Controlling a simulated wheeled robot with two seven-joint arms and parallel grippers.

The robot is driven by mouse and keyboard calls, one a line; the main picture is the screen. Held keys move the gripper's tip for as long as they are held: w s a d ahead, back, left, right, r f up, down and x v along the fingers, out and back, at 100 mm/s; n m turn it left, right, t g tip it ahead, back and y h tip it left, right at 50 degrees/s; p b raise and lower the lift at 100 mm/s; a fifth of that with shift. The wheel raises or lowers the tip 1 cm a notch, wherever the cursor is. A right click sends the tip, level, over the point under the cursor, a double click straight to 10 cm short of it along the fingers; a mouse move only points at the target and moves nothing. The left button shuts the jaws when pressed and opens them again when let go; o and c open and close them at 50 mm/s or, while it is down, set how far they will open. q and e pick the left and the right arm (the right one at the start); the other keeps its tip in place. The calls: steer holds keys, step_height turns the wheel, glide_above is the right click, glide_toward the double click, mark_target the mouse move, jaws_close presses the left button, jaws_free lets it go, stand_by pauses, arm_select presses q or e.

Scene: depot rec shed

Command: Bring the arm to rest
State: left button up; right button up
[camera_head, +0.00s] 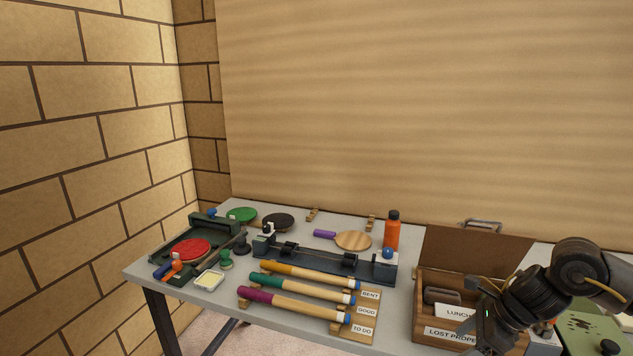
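My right arm (515,305) comes in from the right edge, bends at a dark joint and slopes down to the left, over the right side of an open wooden box (445,334). A small green light shows near its lower end. The fingers of my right gripper cannot be made out, so I cannot tell what they hold. My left arm and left gripper are not in view.
A green case (590,330) lies at right. A brick wall bounds the left side.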

steer(key=s+a+f+m+t+y, duration=0.25)
steer(key=a+m, duration=0.35)
steer(key=a, duration=0.5)
steer(key=s+a+f+m+t+y, duration=0.15)
steer(key=a+f+m, duration=0.25)
steer(key=a+m, duration=0.5)
steer(key=s+d+f+m+g+h, duration=0.1)
steer(key=s+d+f+m+h, duration=0.25)
steer(key=s+m, duration=0.65)
steer(key=s+d+f+m+g+h, duration=0.1)
steer(key=s+d+f+m+h, duration=0.1)
steer(key=s+d+f+m, duration=0.65)
steer(key=s+d+m+g+h, duration=0.1)
steer(key=s+m+h, duration=0.2)
steer(key=s+m, duration=0.7)
step_height(320, 180, down, 27)
steer(key=w+m+g, duration=0.2)
steer(key=m, duration=0.1)
steer(key=s+d+f, duration=0.2)
steer(key=s+f, duration=1.3)
steer(key=s, duration=0.1)
steer(key=shift+s+d+g, duration=0.15)
steer(key=shift+d+g, duration=0.15)
steer(key=shift+g, duration=0.1)
